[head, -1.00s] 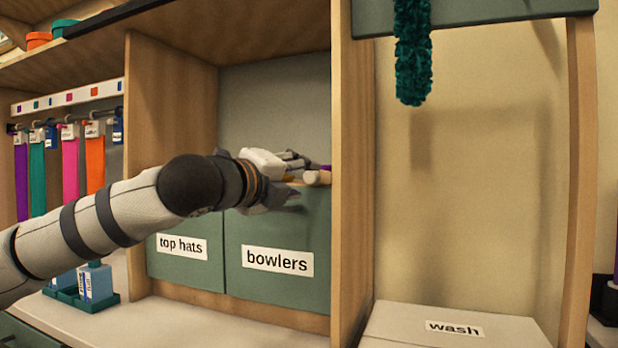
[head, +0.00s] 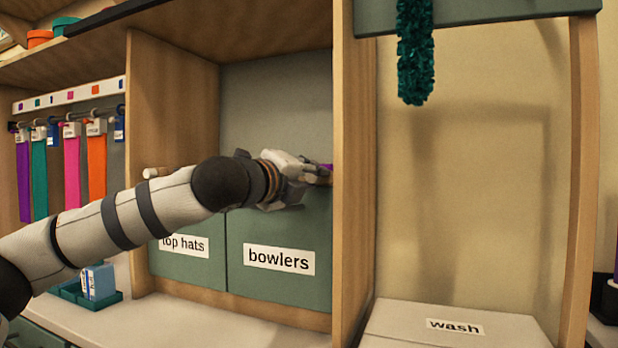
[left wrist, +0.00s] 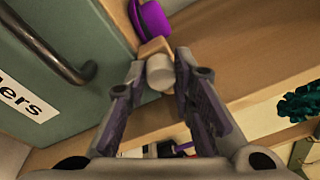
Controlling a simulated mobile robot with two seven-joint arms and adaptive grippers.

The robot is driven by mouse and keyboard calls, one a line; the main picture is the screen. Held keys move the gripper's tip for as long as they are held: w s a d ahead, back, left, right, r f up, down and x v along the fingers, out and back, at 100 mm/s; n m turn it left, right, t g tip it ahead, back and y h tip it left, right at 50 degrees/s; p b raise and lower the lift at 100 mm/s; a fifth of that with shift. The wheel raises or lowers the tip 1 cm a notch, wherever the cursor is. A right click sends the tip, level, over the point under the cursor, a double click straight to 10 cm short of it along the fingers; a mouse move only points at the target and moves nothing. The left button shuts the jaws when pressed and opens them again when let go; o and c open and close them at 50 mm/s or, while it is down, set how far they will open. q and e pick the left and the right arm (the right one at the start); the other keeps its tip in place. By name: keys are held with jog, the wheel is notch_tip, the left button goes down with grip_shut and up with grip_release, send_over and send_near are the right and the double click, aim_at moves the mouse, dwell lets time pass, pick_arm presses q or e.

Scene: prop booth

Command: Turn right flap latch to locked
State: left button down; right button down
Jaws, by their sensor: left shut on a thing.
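The right flap (head: 300,222) is the grey-green panel labelled "bowlers", standing closed. Its latch (left wrist: 160,71) is a pale round knob with a wooden piece, seen at the flap's edge in the left wrist view. My left gripper (left wrist: 161,76) is shut on the latch, with one finger on each side of the knob. In the head view the left gripper (head: 304,186) is at the flap's upper right, and the hand hides the latch. I cannot tell the latch's turn angle. My right gripper is not in view.
The left flap (head: 185,262), labelled "top hats", has a pale peg (head: 155,173) above it. A wooden post (head: 350,200) stands close right of my gripper. A dark handle (left wrist: 55,45) sticks out from the right flap. A purple object (left wrist: 150,18) lies beyond the latch.

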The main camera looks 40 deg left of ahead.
pick_arm(q)
jog(key=shift+r+m+g+y+p, duration=0.1)
jog(key=shift+m+g+y+p, duration=0.25)
jog(key=shift+m+p, duration=1.85)
jog(key=shift+r+m+g+y+p, duration=0.1)
jog(key=shift+m+g+y+p, duration=0.2)
jog(key=shift+m+p, duration=1.95)
jog(key=shift+r+m+g+y+p, duration=0.1)
jog(key=shift+m+g+y+p, duration=0.4)
jog(key=shift+m, duration=3.15)
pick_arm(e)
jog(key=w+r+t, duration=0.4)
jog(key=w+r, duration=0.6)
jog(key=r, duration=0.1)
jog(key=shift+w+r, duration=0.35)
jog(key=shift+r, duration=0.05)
pick_arm(q)
jog(key=shift+f+t, duration=0.1)
jog(key=shift+t, duration=0.15)
jog(key=c, duration=1.4)
grip_release()
jog(key=shift+o, duration=0.2)
